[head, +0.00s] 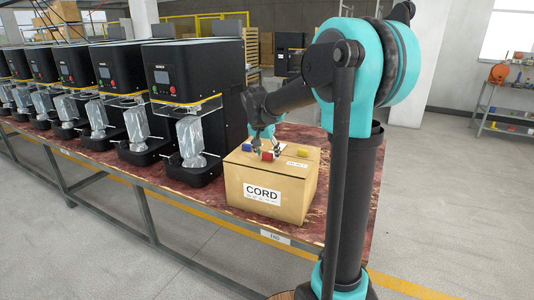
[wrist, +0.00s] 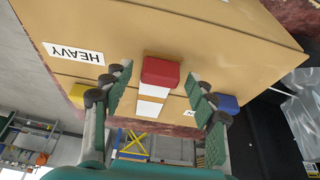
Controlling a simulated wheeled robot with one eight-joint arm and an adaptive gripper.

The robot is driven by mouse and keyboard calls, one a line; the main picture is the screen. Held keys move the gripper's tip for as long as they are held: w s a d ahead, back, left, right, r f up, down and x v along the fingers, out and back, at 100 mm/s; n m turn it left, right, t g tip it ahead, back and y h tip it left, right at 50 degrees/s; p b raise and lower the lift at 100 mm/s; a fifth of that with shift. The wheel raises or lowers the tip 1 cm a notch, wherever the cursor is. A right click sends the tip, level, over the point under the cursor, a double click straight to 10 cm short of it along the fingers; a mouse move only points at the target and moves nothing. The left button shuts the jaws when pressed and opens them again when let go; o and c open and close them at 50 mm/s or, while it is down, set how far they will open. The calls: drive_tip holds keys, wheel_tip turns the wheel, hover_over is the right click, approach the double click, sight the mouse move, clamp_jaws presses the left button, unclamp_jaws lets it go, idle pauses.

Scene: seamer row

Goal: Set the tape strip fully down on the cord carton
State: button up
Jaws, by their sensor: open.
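The cord carton (head: 262,190) is a tan box standing on the bench, with "CORD" on its front; its top (wrist: 215,45) fills much of the wrist view. A white strip (wrist: 149,107), which looks like the tape strip, runs across a seam on the top. A red block (wrist: 160,72) is at one end of it and also shows in the head view (head: 267,156). I cannot tell whether the strip lies fully flat. My gripper (wrist: 160,74) is open, with one finger on each side of the red block and gaps between. In the head view my gripper (head: 266,144) is just above the carton.
A blue block (wrist: 228,103) and a yellow block (wrist: 77,95) are at the carton's top, outside my fingers. A "HEAVY" label (wrist: 74,53) is on the top. Black machines (head: 195,85) stand in a row left of the carton. The bench's front edge (head: 255,228) runs close by.

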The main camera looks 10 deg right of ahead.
drive_tip(key=shift+r, duration=0.1)
drive_tip(key=v, duration=1.2)
drive_tip(key=s+d+f+n+y, duration=0.1)
drive_tip(key=s+d+f+n, duration=0.2)
drive_tip(key=s+f, duration=1)
drive_tip(key=s+d+f+n+y, duration=0.1)
drive_tip(key=s+d+f+n, duration=0.2)
drive_tip(key=s+f, duration=1)
drive_tip(key=shift+s+d+f, duration=0.2)
drive_tip(key=shift+f, duration=0.65)
